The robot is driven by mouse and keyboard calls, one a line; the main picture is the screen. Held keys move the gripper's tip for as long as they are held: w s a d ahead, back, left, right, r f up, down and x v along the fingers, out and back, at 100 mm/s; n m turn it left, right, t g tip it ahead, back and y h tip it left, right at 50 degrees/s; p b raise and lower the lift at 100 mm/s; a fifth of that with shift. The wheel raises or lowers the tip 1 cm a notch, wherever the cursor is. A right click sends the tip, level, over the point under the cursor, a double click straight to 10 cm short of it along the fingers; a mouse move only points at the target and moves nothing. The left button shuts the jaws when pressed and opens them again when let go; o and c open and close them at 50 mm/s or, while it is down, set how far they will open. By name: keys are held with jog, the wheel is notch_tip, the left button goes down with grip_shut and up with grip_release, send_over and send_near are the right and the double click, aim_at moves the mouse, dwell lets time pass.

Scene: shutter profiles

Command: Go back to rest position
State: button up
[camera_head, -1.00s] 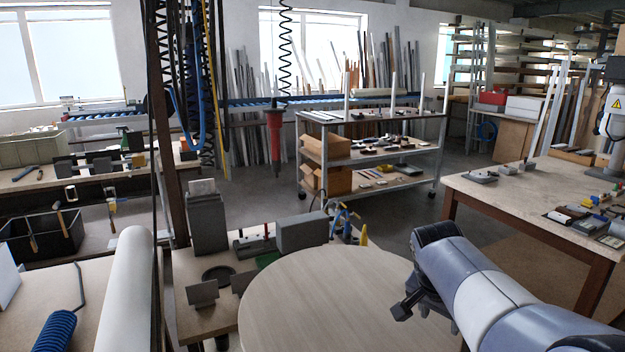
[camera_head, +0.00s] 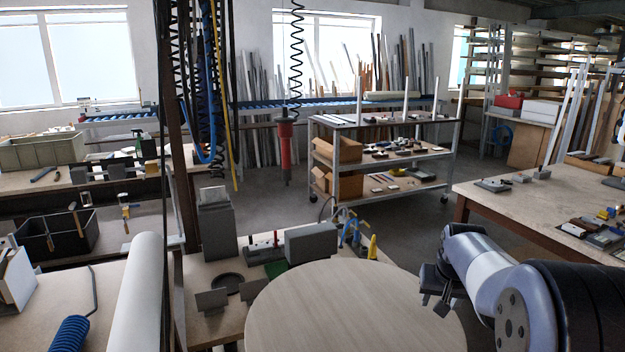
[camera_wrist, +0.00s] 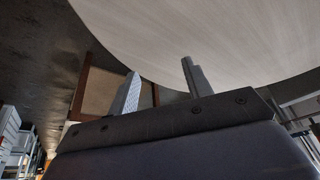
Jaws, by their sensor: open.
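My gripper (camera_head: 437,294) is at the right side of the round wooden table (camera_head: 340,305) in the head view, near its right edge. In the wrist view its two fingers (camera_wrist: 160,85) stand apart with nothing between them, so it is open and empty. The pale round table top (camera_wrist: 220,35) fills the upper part of the wrist view, beyond the fingers. My arm comes in from the lower right of the head view. Whether the gripper touches the table cannot be told.
A workbench (camera_head: 500,200) with parts stands at the right. A shelf cart (camera_head: 385,155) stands behind. A small bench (camera_head: 200,330) with a grey box (camera_head: 310,242) adjoins the round table at the left. A red tool (camera_head: 286,150) hangs from a coiled cable. The round table top is bare.

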aim_at(430, 306)
jog(key=shift+w+a+n+y+p, duration=0.1)
jog(key=shift+w+n+y+p, duration=0.15)
jog(key=shift+w+n, duration=0.5)
jog(key=shift+w+a+n+y+p, duration=0.15)
jog(key=shift+w+n+p, duration=0.15)
jog(key=shift+w, duration=0.8)
